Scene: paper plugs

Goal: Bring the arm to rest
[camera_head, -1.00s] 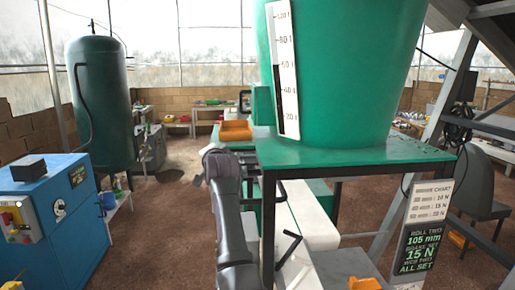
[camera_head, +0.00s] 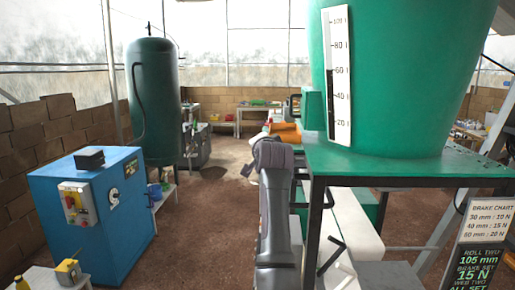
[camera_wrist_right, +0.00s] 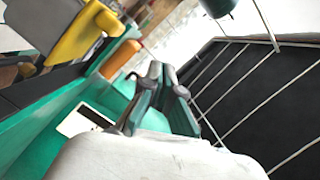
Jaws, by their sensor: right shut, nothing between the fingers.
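A grey arm of mine (camera_head: 275,205) rises from the bottom middle of the head view, beside the left legs of the green table; no gripper can be made out on it there. In the right wrist view my right gripper (camera_wrist_right: 163,74) has its dark fingers close together, with nothing seen between them. A green surface (camera_wrist_right: 120,97) and a pale surface in the foreground lie around it. My left gripper is in neither view.
The green table (camera_head: 400,168) bears a large green tank (camera_head: 410,70) with a scale. A white surface (camera_head: 355,225) runs beneath it. A blue cabinet (camera_head: 95,215) and a dark green cylinder (camera_head: 155,100) stand left. Brown floor (camera_head: 205,230) is open between cabinet and arm.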

